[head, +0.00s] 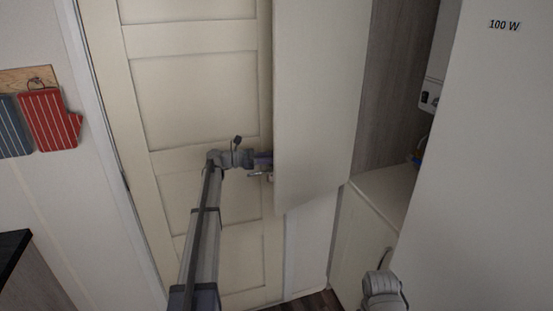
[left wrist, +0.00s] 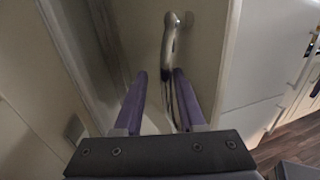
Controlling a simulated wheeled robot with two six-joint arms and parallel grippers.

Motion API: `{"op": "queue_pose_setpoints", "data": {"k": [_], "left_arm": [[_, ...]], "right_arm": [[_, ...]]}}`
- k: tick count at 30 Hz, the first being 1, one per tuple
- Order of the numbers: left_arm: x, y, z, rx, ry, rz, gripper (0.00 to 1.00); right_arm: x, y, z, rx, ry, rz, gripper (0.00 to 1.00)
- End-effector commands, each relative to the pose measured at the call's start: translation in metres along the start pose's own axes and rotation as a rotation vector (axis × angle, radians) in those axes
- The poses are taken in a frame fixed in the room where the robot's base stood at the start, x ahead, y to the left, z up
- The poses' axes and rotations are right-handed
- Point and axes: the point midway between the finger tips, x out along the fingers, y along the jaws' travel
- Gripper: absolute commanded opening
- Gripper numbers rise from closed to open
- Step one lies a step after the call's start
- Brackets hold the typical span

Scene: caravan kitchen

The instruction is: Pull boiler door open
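The boiler door (head: 315,95) is a tall plain cream panel that stands swung open, with the boiler compartment showing to its right. The white boiler (head: 434,75) is partly visible there. My left gripper (head: 263,159) is at the left edge of this panel; its purple fingers are partly hidden. In the left wrist view my left gripper (left wrist: 158,75) has its fingers apart, with nothing clamped. A curved silver handle (left wrist: 171,42) lies just beyond and between the fingertips; I cannot tell whether they touch.
A cream panelled door (head: 192,95) is behind my left arm. A red striped oven mitt (head: 50,118) hangs at the left. A low cream cabinet (head: 362,240) stands under the boiler. A white wall panel (head: 485,150) fills the right side.

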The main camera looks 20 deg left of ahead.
Motion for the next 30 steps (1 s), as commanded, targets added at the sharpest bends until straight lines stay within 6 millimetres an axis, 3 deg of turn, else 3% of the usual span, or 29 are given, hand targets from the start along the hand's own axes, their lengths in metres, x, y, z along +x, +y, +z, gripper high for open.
{"op": "queue_pose_setpoints", "data": {"k": [8, 18, 30], "left_arm": [[-0.021, 0.001, 0.0, 0.0, 0.0, 0.002, 0.39], [-0.072, 0.001, 0.0, 0.0, 0.0, 0.001, 0.39], [-0.077, 0.0, 0.0, 0.0, 0.0, -0.001, 0.39]], "right_arm": [[0.0, 0.0, 0.0, 0.0, 0.0, 0.0, 0.5], [0.0, 0.0, 0.0, 0.0, 0.0, 0.0, 0.5], [0.0, 0.0, 0.0, 0.0, 0.0, 0.0, 0.5]]}}
